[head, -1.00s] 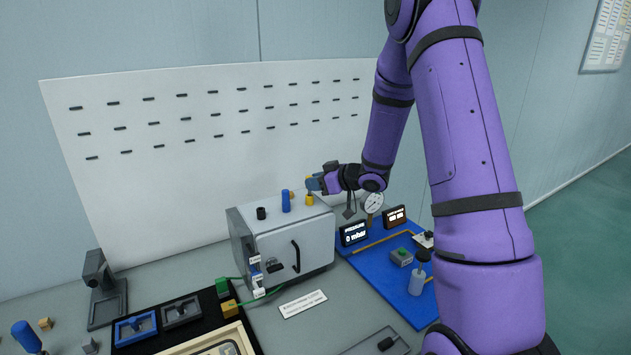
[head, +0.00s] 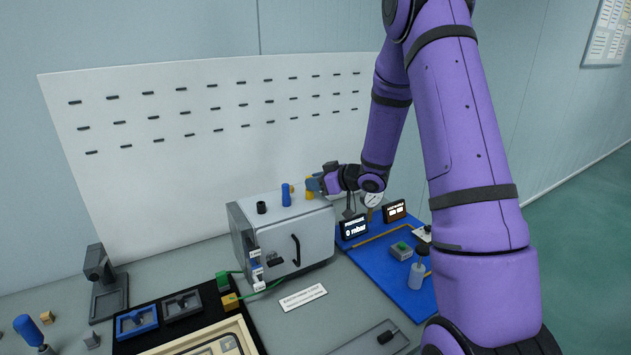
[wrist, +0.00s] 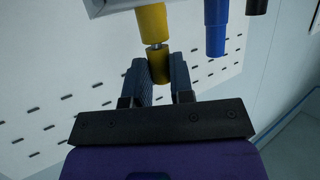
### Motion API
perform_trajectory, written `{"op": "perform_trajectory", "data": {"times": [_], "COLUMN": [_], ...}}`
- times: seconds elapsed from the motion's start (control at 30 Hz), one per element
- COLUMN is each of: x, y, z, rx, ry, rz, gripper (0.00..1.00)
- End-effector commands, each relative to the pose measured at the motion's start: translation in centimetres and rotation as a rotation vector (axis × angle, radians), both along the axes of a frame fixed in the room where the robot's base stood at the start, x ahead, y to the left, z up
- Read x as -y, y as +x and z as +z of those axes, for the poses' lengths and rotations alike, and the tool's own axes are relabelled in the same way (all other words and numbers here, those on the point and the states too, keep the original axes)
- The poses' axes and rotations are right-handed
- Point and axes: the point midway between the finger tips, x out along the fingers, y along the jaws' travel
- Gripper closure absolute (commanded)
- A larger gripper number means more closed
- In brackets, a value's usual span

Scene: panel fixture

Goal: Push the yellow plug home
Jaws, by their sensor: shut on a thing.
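The yellow plug (wrist: 159,66) is between the two fingers of my gripper (wrist: 160,78) in the wrist view, and the gripper is shut on it. A short bit of metal pin shows between the plug and the yellow post (wrist: 152,22), in line with it. In the head view my gripper (head: 314,184) is at the right end of the grey box (head: 280,222), by the top of the yellow post (head: 309,188). The fingers partly hide the plug there. How deep the pin sits inside the post is hidden.
A blue post (head: 286,195) and a black post (head: 261,207) stand on the box top beside the yellow one. A white slotted panel (head: 200,155) rises behind. A gauge (head: 373,199) and displays stand on a blue board (head: 385,262) at right.

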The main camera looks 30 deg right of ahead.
Motion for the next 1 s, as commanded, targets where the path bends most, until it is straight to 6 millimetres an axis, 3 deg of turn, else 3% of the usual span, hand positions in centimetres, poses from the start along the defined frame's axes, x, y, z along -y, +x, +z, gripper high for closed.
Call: {"op": "perform_trajectory", "data": {"times": [0.2,0.23,0.33,0.7,1.0], "x": [0.0,0.0,0.0,0.3,2.7], "y": [0.0,0.0,0.0,-0.4,-4.3], "z": [-0.5,-0.4,-0.4,-0.2,1.5], "rx": [-0.002,-0.001,-0.001,-0.001,0.001], "ry": [0.001,0.000,0.000,-0.001,-0.001], "rz": [-0.001,0.000,0.000,-0.001,-0.004], "gripper": [1.00,0.71,0.48,0.48,0.48]}}
